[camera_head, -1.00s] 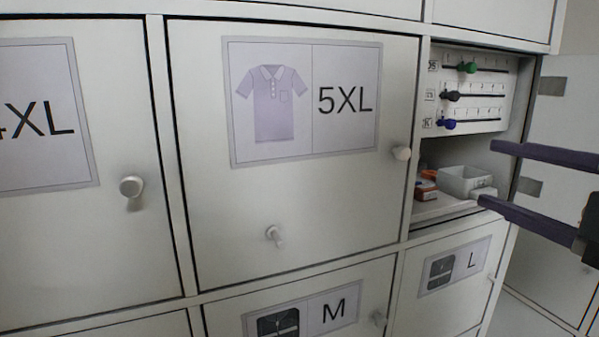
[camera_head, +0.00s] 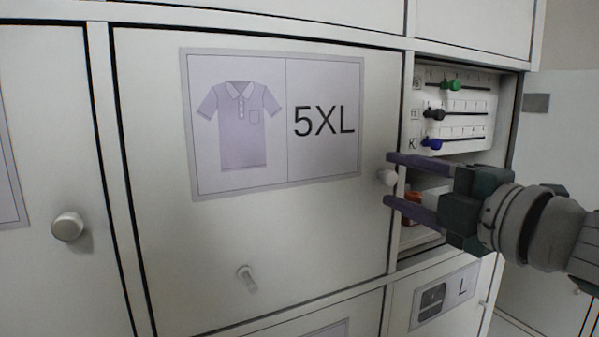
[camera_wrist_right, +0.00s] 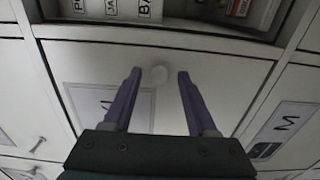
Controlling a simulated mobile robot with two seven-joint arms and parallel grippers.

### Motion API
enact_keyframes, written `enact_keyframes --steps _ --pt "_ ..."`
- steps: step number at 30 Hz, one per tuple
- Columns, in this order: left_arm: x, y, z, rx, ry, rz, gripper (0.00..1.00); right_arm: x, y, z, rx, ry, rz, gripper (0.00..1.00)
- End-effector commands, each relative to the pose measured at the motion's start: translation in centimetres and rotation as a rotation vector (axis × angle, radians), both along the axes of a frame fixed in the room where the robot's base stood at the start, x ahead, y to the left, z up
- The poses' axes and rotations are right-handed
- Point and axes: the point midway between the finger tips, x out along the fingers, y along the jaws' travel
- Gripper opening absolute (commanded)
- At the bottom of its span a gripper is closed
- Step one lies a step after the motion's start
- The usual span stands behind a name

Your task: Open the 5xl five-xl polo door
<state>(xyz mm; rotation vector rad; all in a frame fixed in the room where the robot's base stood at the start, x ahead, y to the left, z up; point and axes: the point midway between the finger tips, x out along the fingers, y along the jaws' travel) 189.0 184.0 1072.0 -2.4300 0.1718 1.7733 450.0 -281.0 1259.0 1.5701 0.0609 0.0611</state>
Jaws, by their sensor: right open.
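The 5XL polo door (camera_head: 300,225) is closed in the head view, with a label (camera_head: 275,120) showing a lilac polo and "5XL". Its round white knob (camera_head: 387,177) sits at the door's right edge. My right gripper (camera_head: 388,179) comes in from the right, open, its two purple fingers above and below the knob at about its level. In the right wrist view the open fingers (camera_wrist_right: 157,75) have the white knob (camera_wrist_right: 158,75) between their tips, with a gap on either side. I cannot tell how deep the knob sits between them. My left gripper is not in view.
A second small peg (camera_head: 246,278) sticks out low on the same door. Right of the door is an open compartment with a slider panel (camera_head: 470,105) and an orange item (camera_head: 412,208). Another door's knob (camera_head: 68,227) is at left. The L door (camera_head: 412,290) is below right.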

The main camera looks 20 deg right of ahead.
Motion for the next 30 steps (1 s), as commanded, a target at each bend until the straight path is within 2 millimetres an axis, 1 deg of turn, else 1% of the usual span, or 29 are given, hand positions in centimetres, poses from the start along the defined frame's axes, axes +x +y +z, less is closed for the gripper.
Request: enact_keyframes --steps 1,5,13,27,29,30 --pt "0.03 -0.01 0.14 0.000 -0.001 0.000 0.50 0.38 0.06 0.10 0.001 -0.001 0.000 0.58" --pt "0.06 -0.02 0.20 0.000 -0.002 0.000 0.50 0.84 0.10 0.04 0.000 0.000 0.000 0.58" --pt "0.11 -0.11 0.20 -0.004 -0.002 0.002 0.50 0.89 0.12 -0.01 0.000 0.000 0.001 0.58" --pt "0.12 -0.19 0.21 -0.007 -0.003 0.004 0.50 0.87 0.11 -0.01 0.000 0.000 0.001 0.05" --pt "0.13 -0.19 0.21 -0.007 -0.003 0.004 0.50 0.87 0.11 -0.01 0.000 0.001 0.001 0.00" --pt "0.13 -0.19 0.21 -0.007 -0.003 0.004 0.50 0.87 0.11 -0.01 0.000 0.001 0.001 0.00"
